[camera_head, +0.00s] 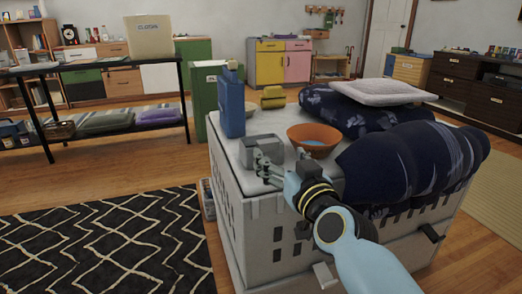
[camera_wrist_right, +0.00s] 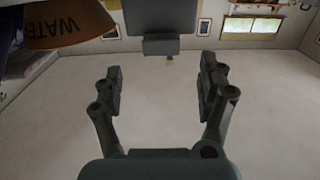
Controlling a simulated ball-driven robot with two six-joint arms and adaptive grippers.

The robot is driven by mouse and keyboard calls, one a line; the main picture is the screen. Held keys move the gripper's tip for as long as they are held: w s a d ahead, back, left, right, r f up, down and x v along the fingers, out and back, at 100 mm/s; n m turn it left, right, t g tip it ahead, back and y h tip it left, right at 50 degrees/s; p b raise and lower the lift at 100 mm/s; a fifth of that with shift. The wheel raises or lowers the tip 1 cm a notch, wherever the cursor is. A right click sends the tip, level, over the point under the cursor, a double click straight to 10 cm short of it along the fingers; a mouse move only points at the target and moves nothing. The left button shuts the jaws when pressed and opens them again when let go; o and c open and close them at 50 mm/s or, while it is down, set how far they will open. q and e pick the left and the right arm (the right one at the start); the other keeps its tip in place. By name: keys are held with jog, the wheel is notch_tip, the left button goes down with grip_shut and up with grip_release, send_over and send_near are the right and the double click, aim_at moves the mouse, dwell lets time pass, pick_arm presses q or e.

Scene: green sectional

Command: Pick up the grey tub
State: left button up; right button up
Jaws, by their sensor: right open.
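The grey tub (camera_head: 263,148) is a small boxy grey container on top of the white slatted crate, left of the orange bowl. My right gripper (camera_head: 266,170) is open and empty, close in front of the tub's near side, and partly hides it. In the right wrist view, which looks upside down, the tub (camera_wrist_right: 163,18) appears as a dark grey block at the top, centred beyond my open fingers (camera_wrist_right: 161,78). I cannot tell whether a finger touches it. My left gripper is not in view.
The orange bowl (camera_head: 314,138), marked WATER in the wrist view (camera_wrist_right: 66,28), stands right of the tub. A blue bottle (camera_head: 231,106) stands behind left, and a yellow object (camera_head: 273,97) behind. Dark blue cushions (camera_head: 415,165) fill the right of the white crate (camera_head: 262,232).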

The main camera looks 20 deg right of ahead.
aim_at(270, 143)
jog(key=shift+w, duration=0.8)
jog(key=w, duration=0.2)
jog(key=w+p, duration=0.1)
jog(key=w, duration=0.2)
jog(key=shift+a+r, duration=0.15)
jog(key=shift+a, duration=0.05)
jog(key=shift+s, duration=0.1)
jog(key=c, duration=1.3)
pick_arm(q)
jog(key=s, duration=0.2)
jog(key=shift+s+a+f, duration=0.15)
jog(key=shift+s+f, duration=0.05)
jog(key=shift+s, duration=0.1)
pick_arm(e)
jog(key=shift+o, duration=0.2)
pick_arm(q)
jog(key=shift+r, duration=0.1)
pick_arm(e)
jog(key=shift+r, duration=0.1)
